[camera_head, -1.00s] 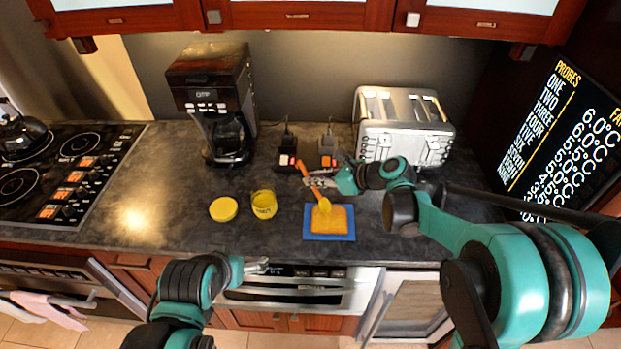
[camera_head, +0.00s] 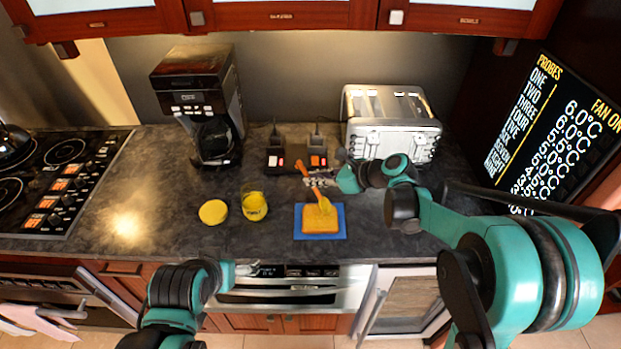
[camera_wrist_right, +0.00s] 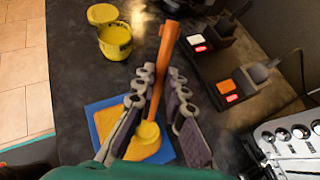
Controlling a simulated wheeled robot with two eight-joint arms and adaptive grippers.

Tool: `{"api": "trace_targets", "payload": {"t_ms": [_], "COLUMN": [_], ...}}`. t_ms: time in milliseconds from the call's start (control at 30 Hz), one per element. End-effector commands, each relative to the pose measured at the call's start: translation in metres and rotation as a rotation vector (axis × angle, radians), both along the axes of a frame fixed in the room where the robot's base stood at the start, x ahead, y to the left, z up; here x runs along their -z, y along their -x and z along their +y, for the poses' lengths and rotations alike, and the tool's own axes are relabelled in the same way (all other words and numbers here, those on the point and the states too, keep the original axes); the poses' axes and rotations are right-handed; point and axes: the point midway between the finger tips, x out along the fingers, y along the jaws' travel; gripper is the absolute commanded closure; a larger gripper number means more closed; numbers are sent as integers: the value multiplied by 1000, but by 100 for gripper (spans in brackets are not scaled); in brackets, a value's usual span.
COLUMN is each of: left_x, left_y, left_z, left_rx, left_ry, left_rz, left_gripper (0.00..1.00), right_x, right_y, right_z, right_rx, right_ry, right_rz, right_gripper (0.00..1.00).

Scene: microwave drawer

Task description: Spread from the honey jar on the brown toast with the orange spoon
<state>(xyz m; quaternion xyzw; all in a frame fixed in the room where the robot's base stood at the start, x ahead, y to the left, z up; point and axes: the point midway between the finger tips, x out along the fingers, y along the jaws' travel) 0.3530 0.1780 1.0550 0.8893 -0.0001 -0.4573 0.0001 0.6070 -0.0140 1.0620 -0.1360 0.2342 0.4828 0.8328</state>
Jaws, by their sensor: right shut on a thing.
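The brown toast (camera_head: 321,219) lies on a blue square board (camera_head: 337,235) on the dark counter. My right gripper (camera_head: 325,181) is shut on the orange spoon (camera_head: 307,174), holding it tilted with its yellow bowl end over the toast; whether it touches is unclear. In the right wrist view the spoon (camera_wrist_right: 164,50) stands between the fingers (camera_wrist_right: 160,100), above the toast (camera_wrist_right: 105,122). The open honey jar (camera_head: 254,206) stands left of the board, its yellow lid (camera_head: 213,212) beside it. My left gripper (camera_head: 245,268) is low at the counter's front, its jaws too small to judge.
A silver toaster (camera_head: 390,122) stands behind my right arm, and a coffee maker (camera_head: 205,105) at the back left. Dark boxes with lit switches (camera_head: 297,158) sit behind the toast. A stove (camera_head: 55,180) is at far left.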

Motion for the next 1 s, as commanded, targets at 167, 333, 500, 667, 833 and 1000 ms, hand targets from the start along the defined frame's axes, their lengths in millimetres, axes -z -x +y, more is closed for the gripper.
{"api": "trace_targets", "payload": {"t_ms": [167, 333, 500, 667, 833, 1000], "left_x": [1, 1, 1, 1, 0, 0], "left_y": [0, 0, 0, 0, 0, 0], "left_z": [0, 0, 0, 0, 0, 0], "left_rx": [0, 0, 0, 0, 0, 0], "left_ry": [0, 0, 0, 0, 0, 0], "left_rz": [0, 0, 0, 0, 0, 0], "left_gripper": [13, 13, 13, 13, 13, 13], "right_x": [1, 2, 2, 1, 0, -1], "right_y": [0, 0, 0, 0, 0, 0], "right_z": [-9, -10, -9, -4, 5, 14], "right_rx": [1, 0, 0, -1, -1, -1], "right_ry": [2, 3, 3, 3, 2, 1], "right_rz": [1, 0, 0, 0, -1, 0], "right_gripper": [100, 100, 100, 100, 100, 100]}}
